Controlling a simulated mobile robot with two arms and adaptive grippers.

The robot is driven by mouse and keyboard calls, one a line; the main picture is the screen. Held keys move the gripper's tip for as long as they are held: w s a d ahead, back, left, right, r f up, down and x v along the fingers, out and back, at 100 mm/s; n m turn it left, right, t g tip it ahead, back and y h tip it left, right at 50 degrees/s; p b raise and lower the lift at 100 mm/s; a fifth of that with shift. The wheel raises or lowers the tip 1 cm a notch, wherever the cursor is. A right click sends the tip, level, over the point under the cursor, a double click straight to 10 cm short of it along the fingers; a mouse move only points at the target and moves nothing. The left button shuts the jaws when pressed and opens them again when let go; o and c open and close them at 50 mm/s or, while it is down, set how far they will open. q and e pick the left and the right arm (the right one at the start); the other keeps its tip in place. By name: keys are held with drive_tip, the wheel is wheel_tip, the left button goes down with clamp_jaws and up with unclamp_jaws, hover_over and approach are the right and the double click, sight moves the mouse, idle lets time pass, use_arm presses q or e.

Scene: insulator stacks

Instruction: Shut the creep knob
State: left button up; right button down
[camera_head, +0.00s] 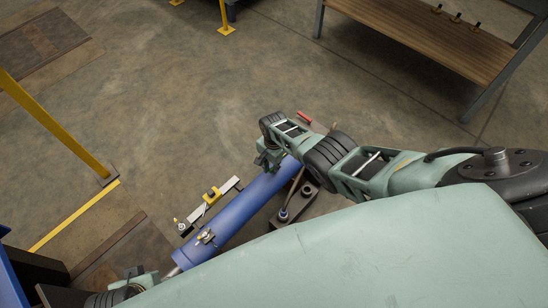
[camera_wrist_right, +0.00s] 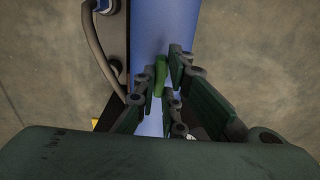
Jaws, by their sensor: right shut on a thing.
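A blue cylinder (camera_head: 236,212) lies diagonally in the lower middle of the head view. It runs upright through the right wrist view (camera_wrist_right: 150,25). A small green knob (camera_wrist_right: 160,74), which looks like the creep knob, sits in front of the blue cylinder in the wrist view. My right gripper (camera_wrist_right: 163,88) has its fingers closed around the knob, which partly shows between them. In the head view, my right gripper (camera_head: 268,160) is at the upper end of the cylinder, and the knob is hidden there. My left gripper cannot be made out.
A dark plate with a hose (camera_head: 295,205) lies right beside the cylinder. A wooden bench (camera_head: 430,35) stands at upper right, a yellow post (camera_head: 50,125) at left. The concrete floor between is mostly clear.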

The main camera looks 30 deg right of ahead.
drive_tip(key=c, duration=1.8)
unclamp_jaws()
drive_tip(key=shift+c, duration=0.2)
drive_tip(key=shift+r, duration=0.15)
wheel_tip(320, 180, up, 12)
